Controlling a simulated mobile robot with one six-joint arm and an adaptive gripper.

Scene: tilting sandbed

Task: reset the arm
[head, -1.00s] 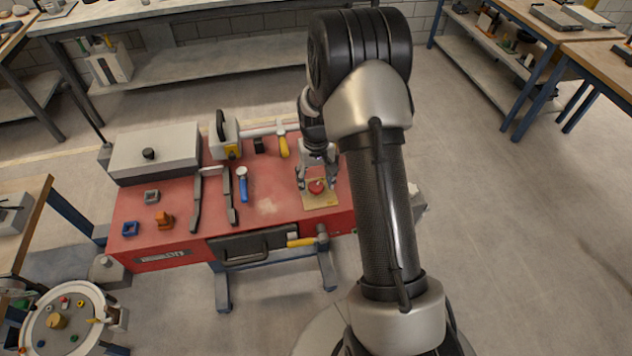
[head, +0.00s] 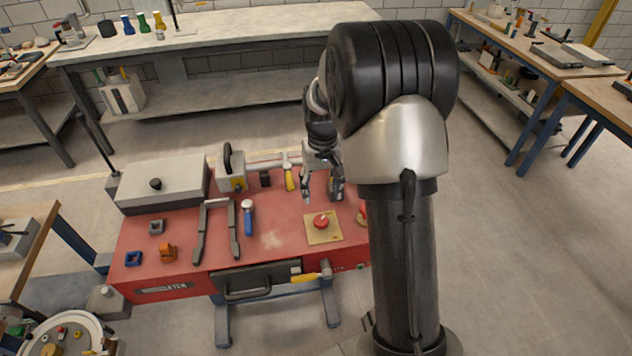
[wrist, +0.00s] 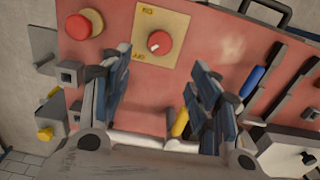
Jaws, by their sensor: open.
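My gripper (head: 322,190) is open and empty. It hangs above the back right part of the red bench (head: 275,243). In the wrist view my gripper (wrist: 160,95) shows its two fingers wide apart, with red bench top between them. A red knob (head: 320,221) on a yellow square plate (head: 314,239) lies in front of my gripper, apart from it. The knob also shows in the wrist view (wrist: 160,42), beyond the fingertips, with a small white mark on it.
A second red button (head: 362,212) is at the bench's right edge, partly behind my arm. A grey lidded box (head: 180,177), a blue-handled tool (head: 248,218) and a yellow-handled hammer (head: 289,178) are on the bench. Clear floor (head: 500,260) lies to the right.

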